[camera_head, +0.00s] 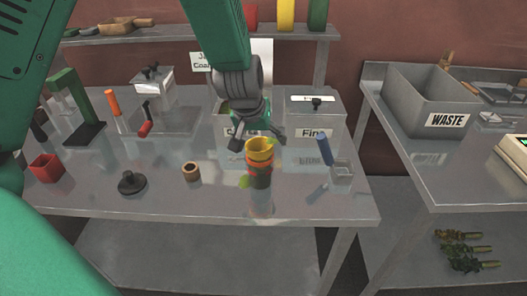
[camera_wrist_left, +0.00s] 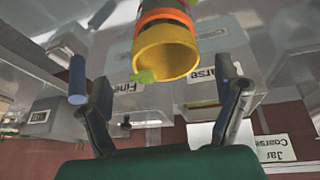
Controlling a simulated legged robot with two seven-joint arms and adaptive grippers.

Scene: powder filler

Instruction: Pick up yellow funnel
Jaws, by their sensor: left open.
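The yellow funnel (camera_head: 260,146) is the top ring of a small upright stack on the table, with an orange-red ring (camera_head: 259,167) and a darker part (camera_head: 260,181) below it. A small green tab sticks out at its side. In the left wrist view, the yellow funnel (camera_wrist_left: 166,52) shows as a wide open rim between and beyond the fingers. My left gripper (camera_head: 257,134) is open and empty, just above and behind the funnel in the head view. It also shows in the left wrist view (camera_wrist_left: 163,98), its fingers apart on either side. My right gripper is not in view.
Clear bins labelled Fine (camera_head: 313,134) and Coarse stand behind the stack. A wooden ring (camera_head: 191,172), a black knobbed lid (camera_head: 132,183), a red cup (camera_head: 46,168) and a blue-handled tool (camera_head: 325,150) are nearby. A WASTE bin (camera_head: 415,98) stands on the right table. The front table edge is clear.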

